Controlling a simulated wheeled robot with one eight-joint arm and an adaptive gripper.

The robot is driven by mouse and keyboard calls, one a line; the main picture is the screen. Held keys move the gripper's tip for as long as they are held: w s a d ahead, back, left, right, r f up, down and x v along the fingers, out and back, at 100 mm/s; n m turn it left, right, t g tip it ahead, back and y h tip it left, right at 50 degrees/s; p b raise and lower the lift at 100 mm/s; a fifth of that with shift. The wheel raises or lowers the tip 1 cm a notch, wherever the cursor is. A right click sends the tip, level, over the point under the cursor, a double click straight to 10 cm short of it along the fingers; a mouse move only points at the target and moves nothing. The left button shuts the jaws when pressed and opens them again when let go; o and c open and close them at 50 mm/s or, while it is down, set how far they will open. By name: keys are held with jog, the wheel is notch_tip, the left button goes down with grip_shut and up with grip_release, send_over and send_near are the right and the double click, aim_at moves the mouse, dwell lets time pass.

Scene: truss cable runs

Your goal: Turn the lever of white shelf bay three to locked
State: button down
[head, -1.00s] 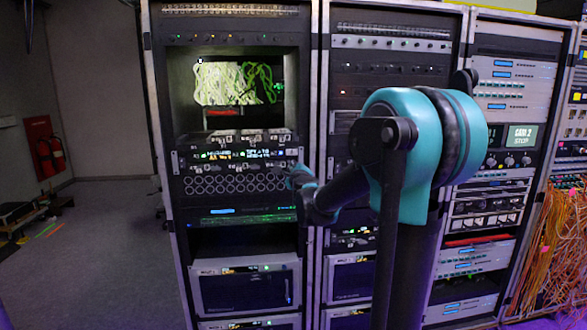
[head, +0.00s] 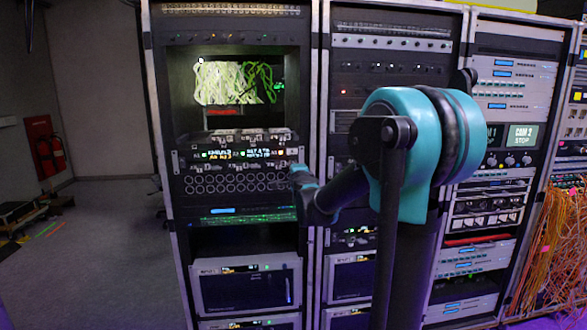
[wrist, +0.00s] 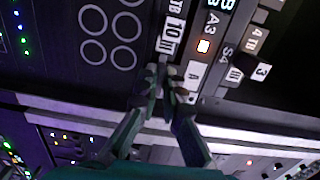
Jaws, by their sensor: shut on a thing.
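In the wrist view the two fingertips of my gripper (wrist: 172,88) are close together at the front edge of a dark bay unit. They are shut on a small part, apparently the lever, which the fingertips mostly hide. Beside them are a white label "10" (wrist: 174,30), a white tag "A" (wrist: 193,76) and the mark "A3" (wrist: 212,24) with a lit orange-white lamp (wrist: 203,46). In the head view my gripper (head: 297,173) is at the right end of the bay rows (head: 235,157). The lever's exact angle cannot be told.
A screen-like recess with pale and green cables (head: 232,83) is above the bays. A row of round ports (head: 236,184) lies below. Orange cables (head: 555,250) hang at the far right. The floor (head: 100,240) at left is mostly clear.

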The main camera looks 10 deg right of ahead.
dwell(0.4)
jog(key=c, duration=1.7)
grip_release()
jog(key=s, duration=1.2)
jog(key=shift+a, duration=0.1)
